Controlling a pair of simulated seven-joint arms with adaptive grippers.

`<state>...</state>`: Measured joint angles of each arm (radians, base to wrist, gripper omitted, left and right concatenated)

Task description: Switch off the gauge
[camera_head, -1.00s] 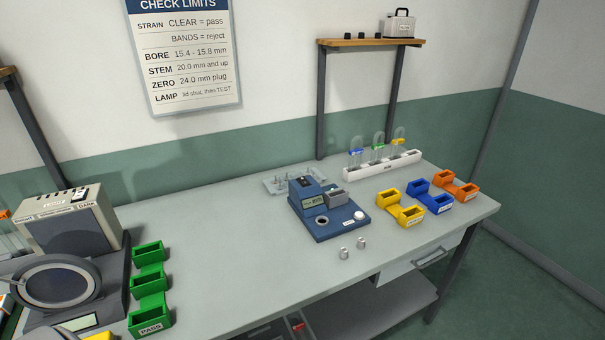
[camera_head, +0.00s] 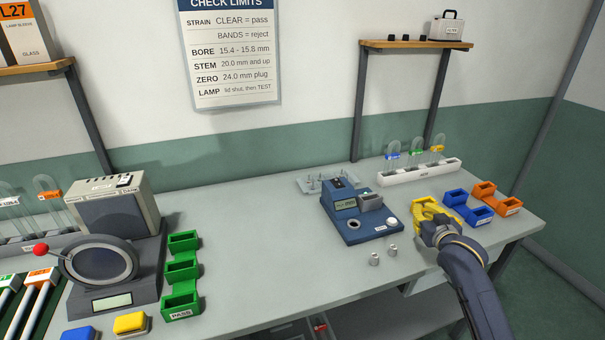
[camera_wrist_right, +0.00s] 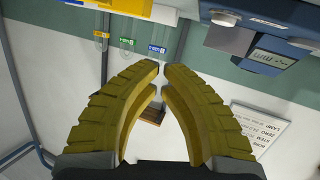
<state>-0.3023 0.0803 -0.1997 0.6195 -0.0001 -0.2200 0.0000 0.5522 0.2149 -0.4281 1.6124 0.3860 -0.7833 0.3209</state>
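The gauge (camera_head: 357,232) is a blue bench unit with a small display (camera_head: 345,204), a grey block, a round socket and a white round button (camera_head: 391,222). In the right wrist view the gauge (camera_wrist_right: 285,28) is upside down at the upper right. Its display (camera_wrist_right: 270,62) shows characters and "mm". My left gripper is out of view.
Two metal plugs (camera_head: 383,253) stand in front of the gauge. Blue bins (camera_head: 480,213) and orange bins (camera_head: 508,205) lie to the right. A white rack (camera_head: 400,174) with tubes stands behind. Green bins (camera_head: 181,270) are at left; the bench between is clear.

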